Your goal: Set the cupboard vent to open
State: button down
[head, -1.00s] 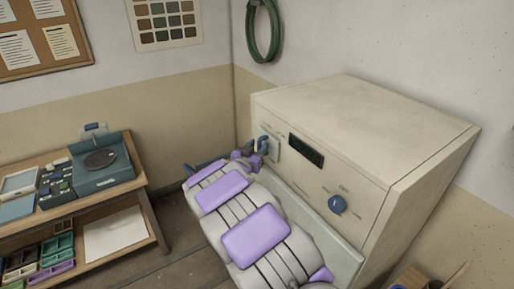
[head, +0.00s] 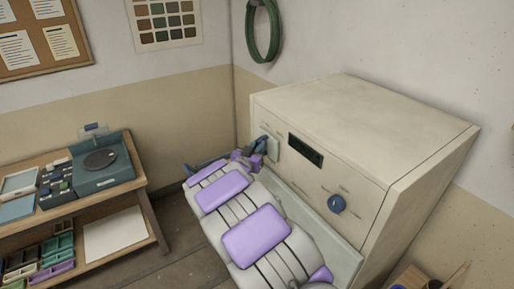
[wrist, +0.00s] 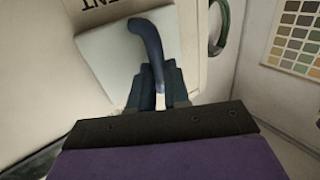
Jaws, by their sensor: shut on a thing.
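The cupboard (head: 370,125) is a large cream box in the corner, with controls on its front face. The vent has a pale square plate (wrist: 103,62) with a curved dark blue handle (wrist: 148,42), and the letters "ENT" show beside it in the wrist view. My gripper (wrist: 160,88) is shut on the handle's end, with a dark finger on each side of it. In the head view my gripper (head: 257,148) is at the left end of the cupboard front, at the plate (head: 271,147), and hides most of the handle there.
A blue round knob (head: 337,204) and a dark display (head: 306,151) are on the same front face. A green hose (head: 263,32) hangs on the wall behind. A wooden bench (head: 140,180) with a blue scale (head: 103,166) stands at left.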

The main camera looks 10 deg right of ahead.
aim_at(277, 150)
jog(key=s+d, duration=0.1)
jog(key=s, duration=0.1)
jog(key=s+b, duration=0.1)
jog(key=s, duration=0.2)
jog(key=s+d+b, duration=0.1)
jog(key=s, duration=0.1)
jog(key=shift+s+d, duration=0.35)
jog(key=c, duration=1.1)
grip_release()
jog(key=shift+s+r, duration=0.1)
jog(key=shift+s, duration=0.1)
jog(key=shift+c, duration=0.2)
jog(key=shift+o, duration=0.2)
jog(key=shift+w, duration=0.15)
jog(key=v, duration=1.7)
jog(key=shift+a+p, duration=0.25)
jog(key=shift+p, duration=0.05)
jog(key=shift+f, duration=0.3)
